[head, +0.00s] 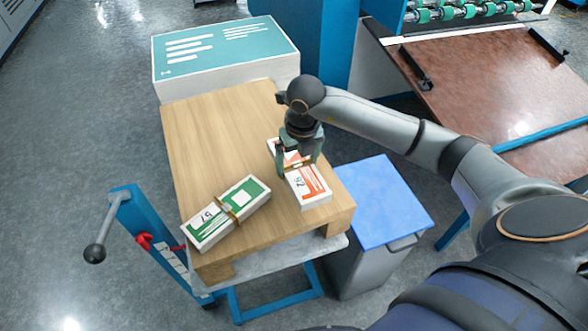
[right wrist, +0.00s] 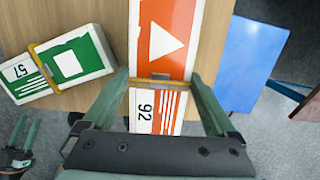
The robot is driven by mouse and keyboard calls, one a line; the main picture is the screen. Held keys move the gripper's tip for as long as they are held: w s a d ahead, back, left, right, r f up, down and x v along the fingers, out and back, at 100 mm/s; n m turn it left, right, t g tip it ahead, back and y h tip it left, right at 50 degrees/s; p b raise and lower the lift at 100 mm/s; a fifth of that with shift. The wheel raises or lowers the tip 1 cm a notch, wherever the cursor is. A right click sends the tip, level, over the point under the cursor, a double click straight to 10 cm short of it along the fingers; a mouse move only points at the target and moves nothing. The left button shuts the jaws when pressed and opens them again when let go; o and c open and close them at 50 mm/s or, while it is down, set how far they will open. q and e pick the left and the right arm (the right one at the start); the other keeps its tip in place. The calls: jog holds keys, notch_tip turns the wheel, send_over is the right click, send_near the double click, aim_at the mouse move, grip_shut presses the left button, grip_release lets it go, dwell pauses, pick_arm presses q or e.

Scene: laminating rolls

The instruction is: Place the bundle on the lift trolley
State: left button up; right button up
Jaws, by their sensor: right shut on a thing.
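The orange-and-white bundle (head: 310,187), marked 92 and banded across its middle, is at the right side of the wooden top of the lift trolley (head: 205,125). My right gripper (head: 295,160) is above it, shut across its width near the band. In the right wrist view the bundle (right wrist: 168,40) lies between both fingers (right wrist: 160,80). I cannot tell whether its underside touches the wood. A green-and-white bundle (head: 245,195), marked 57, lies at an angle on the front left of the top. My left gripper (right wrist: 18,150) shows small at the lower left of the right wrist view.
A large teal-and-white stack (head: 225,50) stands behind the wooden top. A blue-lidded bin (head: 380,200) stands right of the trolley. The trolley's blue handle post (head: 140,225) rises at the left. A brown machine table (head: 480,85) is at the right. The wood's back left is clear.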

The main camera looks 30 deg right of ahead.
aim_at(294, 171)
jog(key=shift+w+f, duration=0.6)
jog(key=shift+f, duration=0.05)
jog(key=shift+w+f, duration=0.1)
jog(key=shift+f, duration=1.5)
jog(key=shift+f, duration=0.15)
jog(key=o, duration=1.4)
jog(key=r, duration=0.4)
jog(key=s+r, duration=0.1)
jog(key=r, duration=0.3)
jog(key=s+r, duration=0.1)
jog(key=r, duration=0.3)
jog(key=shift+a+r, duration=0.1)
